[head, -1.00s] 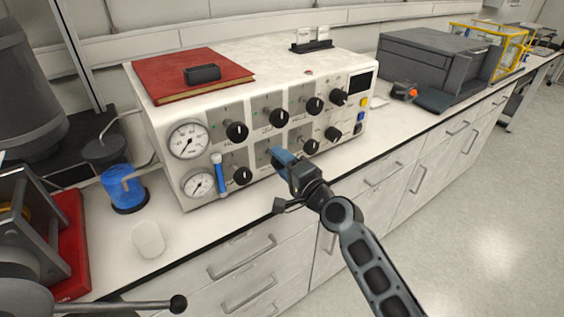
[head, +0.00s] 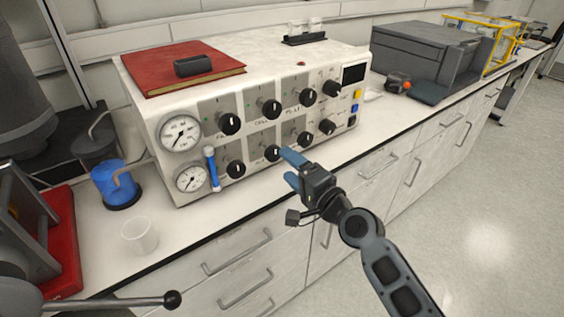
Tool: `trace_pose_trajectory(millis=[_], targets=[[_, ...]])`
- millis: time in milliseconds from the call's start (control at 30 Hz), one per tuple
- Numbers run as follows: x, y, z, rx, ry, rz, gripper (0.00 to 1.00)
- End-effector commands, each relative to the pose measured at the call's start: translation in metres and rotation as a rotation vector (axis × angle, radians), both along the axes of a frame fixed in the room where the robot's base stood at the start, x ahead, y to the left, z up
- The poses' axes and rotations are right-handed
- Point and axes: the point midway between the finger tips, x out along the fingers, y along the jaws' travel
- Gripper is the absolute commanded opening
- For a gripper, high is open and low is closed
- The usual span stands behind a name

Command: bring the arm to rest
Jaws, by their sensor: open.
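My gripper (head: 289,167) is at the middle of the head view, in front of the white control box (head: 345,137). Its two blue fingers are spread apart with nothing between them. The fingertips point up and left toward the lower row of black knobs, close to the lower middle knob (head: 272,153). In the picture they overlap the box's lower front; I cannot tell for sure whether they touch it, but a gap seems to show. My arm reaches in from the bottom right, over the drawers.
The control box carries a red book (head: 185,70) and two gauges. Left of it stand a blue container (head: 115,185), a clear cup (head: 139,236) and a metal lever with a black ball (head: 172,299). A grey machine (head: 425,58) stands right. The floor at right is clear.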

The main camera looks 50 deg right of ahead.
Motion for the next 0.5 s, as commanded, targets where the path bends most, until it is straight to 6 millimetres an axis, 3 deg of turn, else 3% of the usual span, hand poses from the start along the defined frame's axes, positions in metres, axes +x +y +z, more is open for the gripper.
trace_pose_trajectory(millis=[200, 500], targets=[[-0.016, 0.004, 0.000, 0.000, 0.000, -0.001, 0.72], [-0.016, 0.004, 0.000, 0.000, 0.000, -0.001, 0.72]])
